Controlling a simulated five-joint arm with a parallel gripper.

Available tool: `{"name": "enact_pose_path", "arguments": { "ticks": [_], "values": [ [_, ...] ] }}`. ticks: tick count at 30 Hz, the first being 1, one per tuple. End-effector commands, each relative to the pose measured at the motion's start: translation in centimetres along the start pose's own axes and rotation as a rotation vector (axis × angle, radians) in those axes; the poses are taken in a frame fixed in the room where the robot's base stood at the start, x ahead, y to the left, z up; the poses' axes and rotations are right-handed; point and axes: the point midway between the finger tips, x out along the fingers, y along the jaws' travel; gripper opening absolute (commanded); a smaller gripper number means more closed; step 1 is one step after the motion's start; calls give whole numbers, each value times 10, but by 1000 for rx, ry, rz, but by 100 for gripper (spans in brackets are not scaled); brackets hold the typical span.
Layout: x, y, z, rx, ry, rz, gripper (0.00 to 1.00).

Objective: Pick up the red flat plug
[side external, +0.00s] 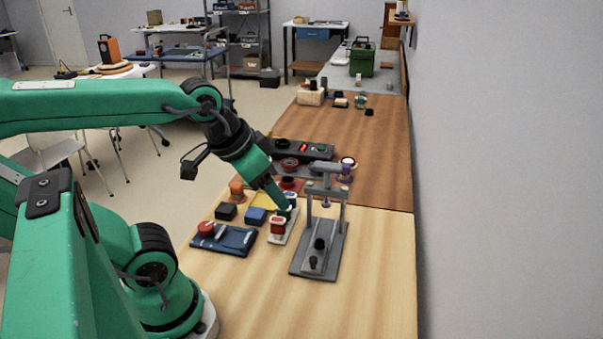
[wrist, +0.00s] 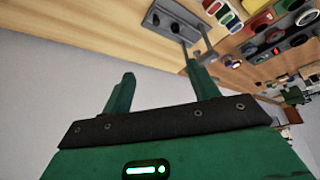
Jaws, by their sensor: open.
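Several red pieces show in the side external view, and I cannot tell for sure which is the flat plug. One red piece with a pale front (side external: 277,226) stands at the near end of a white tray (side external: 291,236). A round red piece (side external: 206,228) lies on a dark blue folded mat (side external: 232,242). My gripper (side external: 284,208) points down by the far part of the white tray, just behind its red piece; contact cannot be told. In the wrist view my gripper (wrist: 160,72) has its two fingers apart with nothing between them.
A grey press stand (side external: 325,225) with black knobs rises right of the tray. A blue block (side external: 255,216) and a black block (side external: 226,211) lie left of it. A dark control box (side external: 303,149) is behind. The wooden table's near right part is clear; a wall borders it.

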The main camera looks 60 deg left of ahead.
Motion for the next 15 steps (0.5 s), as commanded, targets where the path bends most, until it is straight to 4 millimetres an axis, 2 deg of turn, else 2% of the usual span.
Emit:
{"name": "enact_pose_path", "arguments": {
  "ticks": [8,15],
  "values": [
    [8,-6,-5,-45,-31,-13,60],
    [32,-25,-16,-166,-112,-46,60]
  ]
}}
